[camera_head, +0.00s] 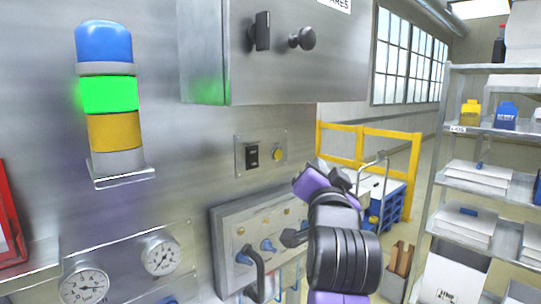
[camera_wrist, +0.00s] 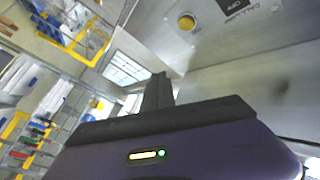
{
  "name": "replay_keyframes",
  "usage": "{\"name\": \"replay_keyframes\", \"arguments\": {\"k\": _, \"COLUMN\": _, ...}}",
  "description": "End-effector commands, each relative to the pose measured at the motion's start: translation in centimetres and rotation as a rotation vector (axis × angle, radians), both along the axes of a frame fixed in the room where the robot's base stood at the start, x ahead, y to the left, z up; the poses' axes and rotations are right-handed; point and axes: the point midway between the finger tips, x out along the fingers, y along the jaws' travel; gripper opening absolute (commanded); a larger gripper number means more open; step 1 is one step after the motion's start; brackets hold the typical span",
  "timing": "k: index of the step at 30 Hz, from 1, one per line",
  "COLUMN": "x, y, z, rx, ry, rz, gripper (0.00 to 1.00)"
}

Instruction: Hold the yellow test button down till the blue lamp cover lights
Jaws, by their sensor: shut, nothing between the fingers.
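The yellow test button (camera_head: 277,153) is a small round button on a metal plate on the wall, right of a dark switch. It also shows in the wrist view (camera_wrist: 187,22), at the upper middle. The blue lamp cover (camera_head: 103,42) tops the lamp stack at upper left and looks unlit. The green section (camera_head: 109,95) below it glows. My gripper (camera_head: 340,180) is right of and below the button in the head view, apart from it. In the wrist view its fingers (camera_wrist: 158,90) are together and empty, and the button is beyond them, uncovered.
A metal cabinet (camera_head: 270,60) juts from the wall above the button. A control panel (camera_head: 250,225) with levers sits below it. Two gauges (camera_head: 160,255) are at lower left. A yellow rail (camera_head: 345,135) and a stocked shelf unit (camera_head: 480,150) stand to the right.

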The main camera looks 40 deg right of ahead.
Motion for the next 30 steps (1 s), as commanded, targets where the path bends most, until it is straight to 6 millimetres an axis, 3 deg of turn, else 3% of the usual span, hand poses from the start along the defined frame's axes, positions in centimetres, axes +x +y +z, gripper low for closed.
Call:
{"name": "replay_keyframes", "arguments": {"k": 14, "x": 0.4, "y": 0.1, "z": -0.2, "rx": 0.013, "ry": -0.004, "rz": 0.005, "gripper": 0.00}}
{"name": "replay_keyframes", "arguments": {"k": 30, "x": 6.7, "y": 0.3, "z": -0.3, "rx": 0.013, "ry": -0.006, "rz": 0.006, "gripper": 0.00}}
